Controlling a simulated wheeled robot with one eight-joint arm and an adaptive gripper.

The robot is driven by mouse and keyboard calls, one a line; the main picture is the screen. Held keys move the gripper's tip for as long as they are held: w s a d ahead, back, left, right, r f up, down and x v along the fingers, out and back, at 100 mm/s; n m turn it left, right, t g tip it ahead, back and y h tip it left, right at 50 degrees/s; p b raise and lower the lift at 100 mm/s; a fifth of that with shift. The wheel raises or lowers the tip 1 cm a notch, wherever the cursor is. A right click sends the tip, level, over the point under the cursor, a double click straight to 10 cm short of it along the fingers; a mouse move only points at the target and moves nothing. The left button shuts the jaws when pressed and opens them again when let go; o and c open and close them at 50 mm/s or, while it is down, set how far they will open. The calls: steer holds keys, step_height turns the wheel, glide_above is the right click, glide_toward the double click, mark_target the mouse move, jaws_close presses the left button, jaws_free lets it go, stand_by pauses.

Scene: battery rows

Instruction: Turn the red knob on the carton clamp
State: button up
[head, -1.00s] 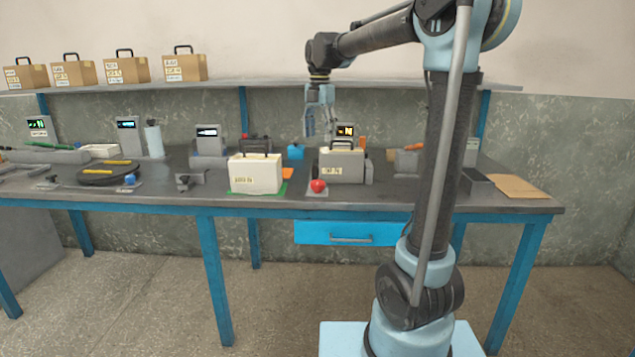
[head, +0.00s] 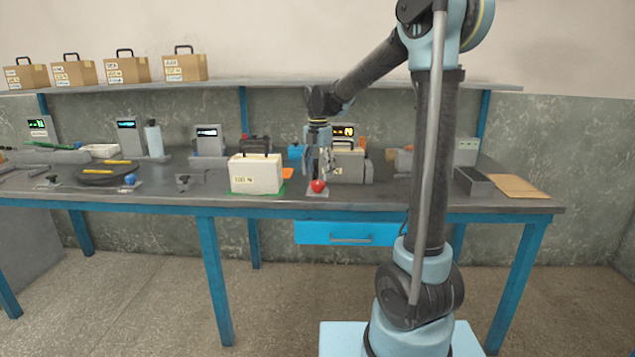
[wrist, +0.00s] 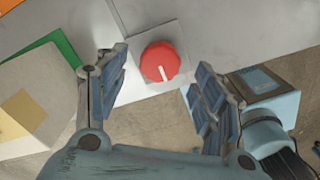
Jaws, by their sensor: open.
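The red knob (head: 318,186) sits on a small grey plate at the front edge of the bench, in front of the clamp. In the wrist view the red knob (wrist: 160,62) shows from above, with a white mark pointing toward the bottom of the picture. The carton clamp (head: 366,168) holds a pale carton (head: 346,160), partly hidden behind my gripper. My gripper (head: 322,174) points down just above the knob. In the wrist view my gripper (wrist: 160,90) is open, one finger on each side of the knob's position, touching nothing that I can see.
A white carton (head: 256,174) stands on a green mat to the left. A blue drawer (head: 347,232) hangs under the bench. A dark grey open box (head: 473,181) and a brown sheet (head: 516,187) lie to the right. A shelf with several brown cartons (head: 185,67) runs behind.

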mark_target(318, 182)
steer(key=shift+f, duration=1.9)
steer(key=c, duration=1.1)
